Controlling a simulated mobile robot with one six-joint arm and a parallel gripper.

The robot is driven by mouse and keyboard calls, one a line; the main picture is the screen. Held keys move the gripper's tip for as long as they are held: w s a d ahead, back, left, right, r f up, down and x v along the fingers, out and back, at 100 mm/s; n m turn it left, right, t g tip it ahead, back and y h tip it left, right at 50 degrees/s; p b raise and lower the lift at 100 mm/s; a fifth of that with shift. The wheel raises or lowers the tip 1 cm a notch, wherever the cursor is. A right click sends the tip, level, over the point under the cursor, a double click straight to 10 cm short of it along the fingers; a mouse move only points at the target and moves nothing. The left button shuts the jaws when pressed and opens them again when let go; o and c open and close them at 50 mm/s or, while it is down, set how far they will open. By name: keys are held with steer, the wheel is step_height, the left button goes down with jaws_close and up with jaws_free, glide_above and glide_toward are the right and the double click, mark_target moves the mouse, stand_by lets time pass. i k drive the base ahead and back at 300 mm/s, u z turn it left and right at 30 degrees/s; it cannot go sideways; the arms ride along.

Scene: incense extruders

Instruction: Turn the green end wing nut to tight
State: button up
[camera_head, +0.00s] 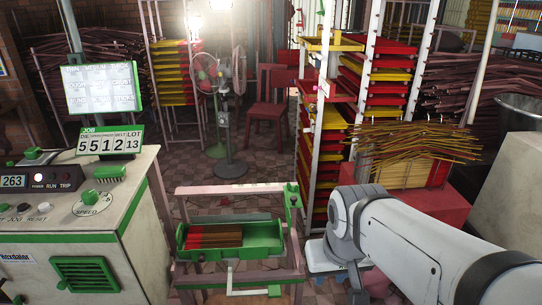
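A pink-framed stand (232,188) stands at the lower centre in the head view. It holds a green tray (262,246) with brown and reddish incense sticks (214,236) in it. A small green fitting (293,196) sits on the stand's right upright. More green parts show low at its front. I cannot tell which of these is the green end wing nut, or how tight it is. My arm comes in from the lower right and bends down just right of the stand. My gripper is not visible.
A cream machine cabinet (62,265) with knobs and a display stands at left. Behind are a fan (231,110), a red chair (268,100) and a rack (372,92) of red and yellow trays. A stick bundle (408,142) lies at right. Some tiled floor is clear behind the stand.

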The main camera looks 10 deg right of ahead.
mark_target(292, 189)
steer(key=i, duration=0.85)
